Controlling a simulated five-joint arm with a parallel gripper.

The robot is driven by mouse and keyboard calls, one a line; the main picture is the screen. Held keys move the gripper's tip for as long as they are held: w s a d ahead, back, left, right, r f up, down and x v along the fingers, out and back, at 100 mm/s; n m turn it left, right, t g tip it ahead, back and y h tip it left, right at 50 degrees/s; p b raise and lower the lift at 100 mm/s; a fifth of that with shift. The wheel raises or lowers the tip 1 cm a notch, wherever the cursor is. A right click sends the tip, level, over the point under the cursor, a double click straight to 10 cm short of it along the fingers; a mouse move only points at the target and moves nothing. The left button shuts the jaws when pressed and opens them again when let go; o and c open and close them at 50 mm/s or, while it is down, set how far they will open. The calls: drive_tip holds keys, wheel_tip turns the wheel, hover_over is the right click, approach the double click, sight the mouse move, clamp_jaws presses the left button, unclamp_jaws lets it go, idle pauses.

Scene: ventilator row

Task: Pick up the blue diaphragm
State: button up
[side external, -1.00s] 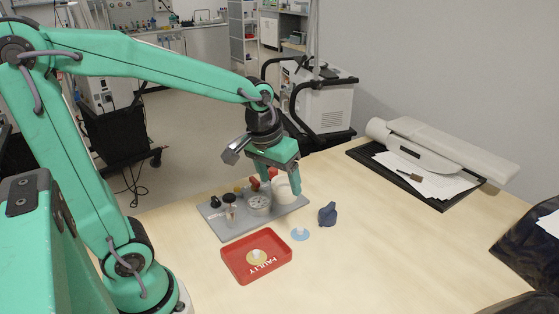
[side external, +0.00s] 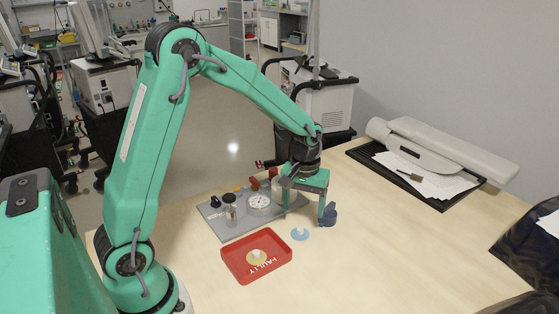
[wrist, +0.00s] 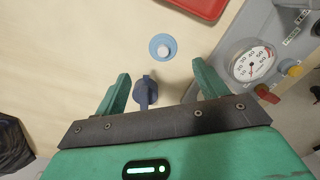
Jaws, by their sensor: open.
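The blue diaphragm (side external: 300,234) is a light blue disc with a white centre stem, lying flat on the table right of the red tray. In the wrist view the diaphragm (wrist: 154,42) lies beyond my fingertips, uncovered. My gripper (side external: 304,213) is open and empty, pointing down behind the diaphragm in the side view. In the wrist view a dark blue winged knob (wrist: 143,94) appears between the two fingers of my gripper (wrist: 161,70). In the side view the knob (side external: 330,215) is beside the right finger; whether they touch is unclear.
The red tray (side external: 228,262) holds a tan disc with a white stem. The grey panel (side external: 232,234) with a gauge (side external: 258,202), knobs and fittings lies behind it. A black tray (side external: 443,207) with papers is at the right.

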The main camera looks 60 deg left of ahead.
sight(300, 228)
drive_tip(key=shift+f, duration=0.15)
drive_tip(key=shift+f, duration=1.2)
drive_tip(key=shift+f, duration=0.1)
drive_tip(key=shift+s+a+f, duration=0.1)
drive_tip(key=shift+a+f, duration=0.05)
drive_tip(key=shift+f, duration=1.1)
drive_tip(key=shift+a+f, duration=0.15)
drive_tip(key=shift+f, duration=1.1)
drive_tip(key=c, duration=1.1)
